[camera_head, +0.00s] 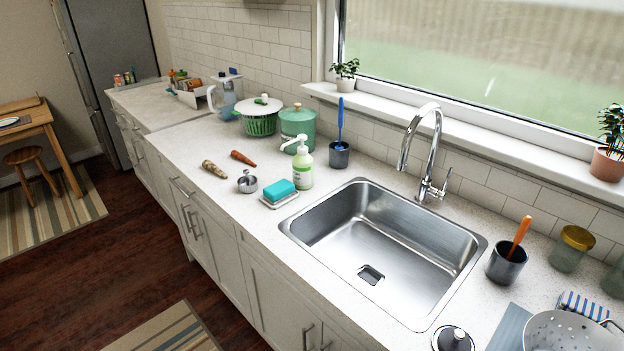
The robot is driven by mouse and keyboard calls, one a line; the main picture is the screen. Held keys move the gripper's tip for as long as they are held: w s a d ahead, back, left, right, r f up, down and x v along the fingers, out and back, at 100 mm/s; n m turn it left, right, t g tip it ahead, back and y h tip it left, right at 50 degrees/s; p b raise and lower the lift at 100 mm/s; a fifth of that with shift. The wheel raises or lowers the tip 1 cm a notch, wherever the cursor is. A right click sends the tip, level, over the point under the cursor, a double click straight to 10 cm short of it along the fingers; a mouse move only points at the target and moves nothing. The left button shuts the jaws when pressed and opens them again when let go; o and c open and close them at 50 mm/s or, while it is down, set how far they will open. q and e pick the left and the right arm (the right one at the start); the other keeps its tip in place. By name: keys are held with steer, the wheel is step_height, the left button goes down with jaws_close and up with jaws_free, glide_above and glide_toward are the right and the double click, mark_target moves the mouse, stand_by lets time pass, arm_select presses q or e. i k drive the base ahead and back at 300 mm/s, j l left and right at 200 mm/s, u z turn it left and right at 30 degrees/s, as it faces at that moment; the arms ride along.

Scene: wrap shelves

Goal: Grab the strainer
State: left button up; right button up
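A light grey strainer (562,333) with small round holes sits on the counter in the bottom right corner. The picture's bottom edge cuts it off, so only its upper part shows. A dark handle shows at its right side. Neither of my grippers is in view.
The steel sink (385,255) with its tall faucet (424,145) fills the middle of the counter. Near the strainer are a metal lid (453,339), a striped cloth (582,306), a dark cup (506,265) with an orange-handled tool, and a glass jar (571,250).

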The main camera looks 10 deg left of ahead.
mark_target(247, 179)
steer(key=i+j+z, duration=0.15)
steer(key=j+z, duration=0.75)
steer(key=j, duration=0.2)
steer(key=j+z, duration=0.45)
steer(key=j, duration=0.2)
